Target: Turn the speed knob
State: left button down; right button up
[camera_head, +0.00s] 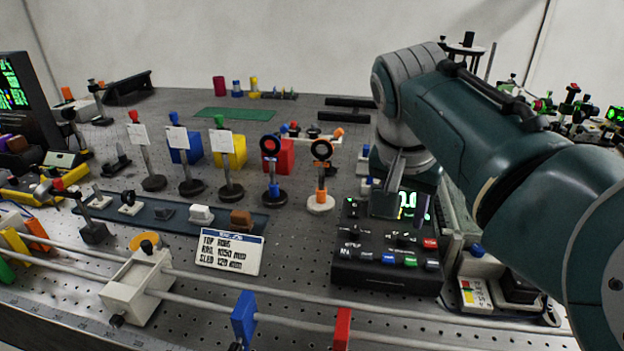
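A black control box (385,270) stands on the bench right of centre. Its sloped front carries small dark knobs (404,238) and a row of coloured buttons. Labels are too small to read, so I cannot tell which knob is the speed knob. My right gripper (384,208) points down over the back of the box, in front of its green-digit display (408,203). The gripper hides part of the display and panel. Its fingers are dark and seen edge-on; I cannot tell whether they are apart or touch the box. My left gripper is not in view.
Several lens posts and card holders stand left of the box. A rail with a white sled (138,287), a blue block (244,318) and a red block (342,328) runs along the front. A white label card (229,251) stands left of the box. Small equipment crowds its right side.

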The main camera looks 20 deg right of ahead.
aim_at(403, 235)
jog(key=b+x, duration=0.2)
jog(key=x, duration=0.4)
jog(key=shift+c, duration=0.8)
grip_shut()
